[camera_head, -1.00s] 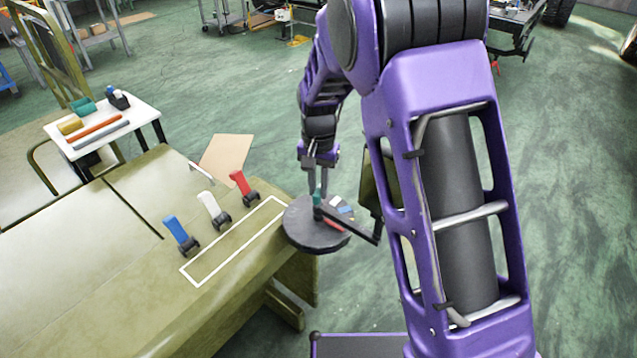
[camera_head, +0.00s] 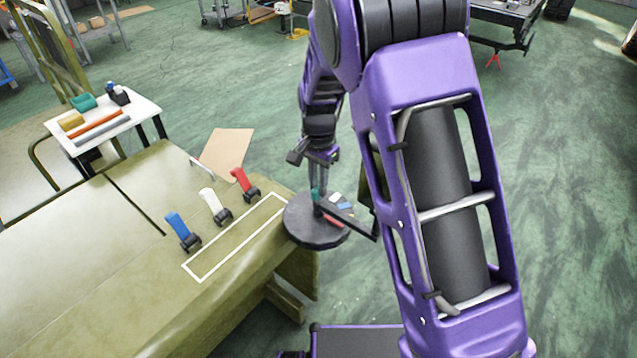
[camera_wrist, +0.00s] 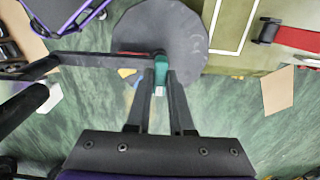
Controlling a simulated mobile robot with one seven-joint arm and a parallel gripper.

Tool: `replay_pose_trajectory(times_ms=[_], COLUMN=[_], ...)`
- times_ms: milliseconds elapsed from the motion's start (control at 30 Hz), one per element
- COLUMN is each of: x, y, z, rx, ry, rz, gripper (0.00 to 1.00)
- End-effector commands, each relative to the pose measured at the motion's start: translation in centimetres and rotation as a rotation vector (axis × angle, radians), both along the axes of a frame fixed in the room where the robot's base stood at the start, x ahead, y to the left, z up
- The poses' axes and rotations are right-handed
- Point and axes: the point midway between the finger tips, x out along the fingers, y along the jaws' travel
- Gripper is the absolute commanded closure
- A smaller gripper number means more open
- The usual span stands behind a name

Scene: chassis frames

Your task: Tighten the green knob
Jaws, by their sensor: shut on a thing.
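The green knob (camera_wrist: 160,66) sits between my gripper's fingertips in the wrist view, over the edge of a round dark disc (camera_wrist: 185,30). My gripper (camera_wrist: 161,76) is shut on it. In the head view the green knob (camera_head: 315,194) stands upright beneath my gripper (camera_head: 317,186), above the dark disc (camera_head: 316,238). A dark bar (camera_wrist: 100,59) runs from the knob to the left in the wrist view. The knob's lower part is hidden.
A green bench (camera_head: 130,265) holds blue (camera_head: 177,226), white (camera_head: 209,201) and red (camera_head: 240,178) levers beside a white outline. A small white table (camera_head: 145,108) with several items stands behind. Small coloured pieces lie on the disc's right. Open floor surrounds the bench.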

Motion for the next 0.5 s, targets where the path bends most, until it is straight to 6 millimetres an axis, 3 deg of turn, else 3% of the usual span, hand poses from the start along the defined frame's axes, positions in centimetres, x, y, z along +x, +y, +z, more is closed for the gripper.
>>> replay_pose_trajectory(times_ms=[133,167,300,500], x=[-0.08,-0.08,-0.06,-0.03], y=[0.0,0.0,0.0,0.0], z=[-0.09,-0.09,-0.07,-0.03], rx=[0.0,0.0,0.0,0.001], ry=[0.003,0.003,0.002,0.001], rz=[-0.002,-0.002,-0.001,0.0], gripper=[1.0,0.78,0.53,0.5])
